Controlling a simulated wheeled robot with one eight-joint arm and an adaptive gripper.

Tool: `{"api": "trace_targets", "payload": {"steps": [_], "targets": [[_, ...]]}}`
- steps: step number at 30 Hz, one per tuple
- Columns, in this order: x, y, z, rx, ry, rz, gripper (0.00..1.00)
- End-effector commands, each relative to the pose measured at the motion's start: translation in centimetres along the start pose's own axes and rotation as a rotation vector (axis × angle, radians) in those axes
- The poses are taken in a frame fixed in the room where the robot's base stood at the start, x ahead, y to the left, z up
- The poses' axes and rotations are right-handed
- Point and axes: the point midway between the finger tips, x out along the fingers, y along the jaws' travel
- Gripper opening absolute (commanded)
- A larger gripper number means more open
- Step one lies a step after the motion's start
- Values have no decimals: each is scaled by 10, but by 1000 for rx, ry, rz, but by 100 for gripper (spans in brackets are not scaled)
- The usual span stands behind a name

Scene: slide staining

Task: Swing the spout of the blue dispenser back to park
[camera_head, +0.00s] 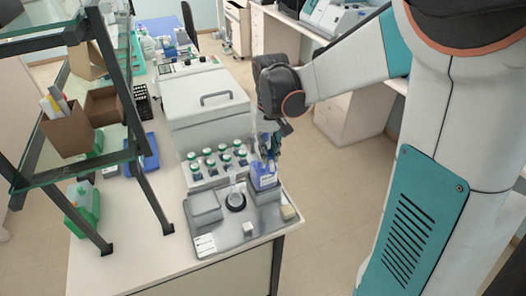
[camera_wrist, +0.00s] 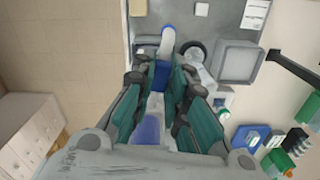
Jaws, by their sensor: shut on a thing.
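The blue dispenser (camera_head: 264,181) stands at the right of a grey metal tray (camera_head: 246,235), near the bench's right edge. My gripper (camera_head: 273,146) is above it, partly hidden behind my own wrist in the head view. In the wrist view my gripper (camera_wrist: 161,76) points down, its green-and-grey fingers on both sides of a blue part of the spout. The spout (camera_wrist: 167,42) shows beyond the fingertips as a pale piece with a blue end, pointing to the top of the picture. The fingers are shut on it. The exact contact is hard to see.
A black ring (camera_head: 235,201) and a grey box (camera_head: 205,207) stand left of the dispenser. Several green-capped bottles (camera_head: 225,157) stand behind, before a white lidded machine (camera_head: 205,103). A glass shelf rack (camera_head: 105,75) rises at left. Open floor lies right of the bench.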

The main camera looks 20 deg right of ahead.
Motion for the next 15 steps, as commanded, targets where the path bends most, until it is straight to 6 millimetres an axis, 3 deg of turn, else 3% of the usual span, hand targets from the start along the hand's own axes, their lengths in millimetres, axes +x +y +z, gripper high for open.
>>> {"api": "trace_targets", "payload": {"steps": [15], "targets": [[0, 14, -2, -201, 1, 0, 0]]}}
